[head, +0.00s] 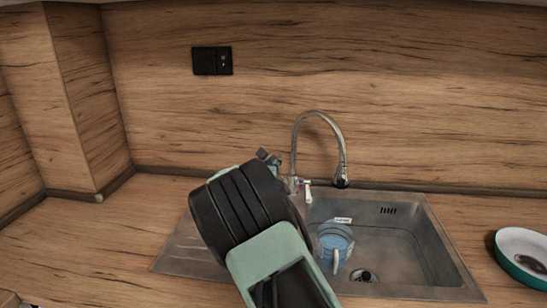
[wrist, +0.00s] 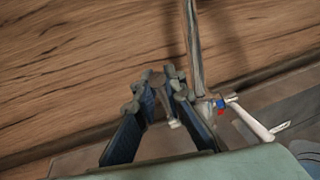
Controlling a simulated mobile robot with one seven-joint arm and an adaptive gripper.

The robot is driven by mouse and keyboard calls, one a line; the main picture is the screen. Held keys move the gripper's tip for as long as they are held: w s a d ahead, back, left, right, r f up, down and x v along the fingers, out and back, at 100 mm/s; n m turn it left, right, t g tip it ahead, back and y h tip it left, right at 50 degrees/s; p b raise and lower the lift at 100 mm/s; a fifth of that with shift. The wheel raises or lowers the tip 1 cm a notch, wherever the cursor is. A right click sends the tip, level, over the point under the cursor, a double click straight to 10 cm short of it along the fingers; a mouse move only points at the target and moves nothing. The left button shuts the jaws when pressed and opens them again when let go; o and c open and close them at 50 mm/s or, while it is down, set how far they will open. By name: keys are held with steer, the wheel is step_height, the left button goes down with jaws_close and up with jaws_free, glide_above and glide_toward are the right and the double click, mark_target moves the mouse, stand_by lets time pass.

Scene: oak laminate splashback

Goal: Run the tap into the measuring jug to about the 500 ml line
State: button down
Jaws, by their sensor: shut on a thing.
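The tap (head: 320,118) is a chrome gooseneck at the back of the sink, with its spout end above the jug. A pale lever (wrist: 252,122) with a red and blue mark juts from its right side. The clear measuring jug (head: 333,250) stands in the basin and looks bluish inside; its scale and level are too small to read. I see no clear stream from the spout. My gripper (head: 268,157) is just left of the tap, mostly hidden by my arm.
The steel sink (head: 400,240) has a drain (head: 364,276) near the jug and a drainboard at left. A white and green bowl (head: 523,252) stands on the counter at right. A black wall socket (head: 212,61) is on the splashback. The left counter is clear.

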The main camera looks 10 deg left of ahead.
stand_by(0.3)
steer(key=c, duration=2)
jaws_free()
steer(key=shift+o, duration=0.2)
steer(key=shift+s, duration=0.1)
steer(key=v, duration=1.1)
steer(key=shift+s, duration=0.35)
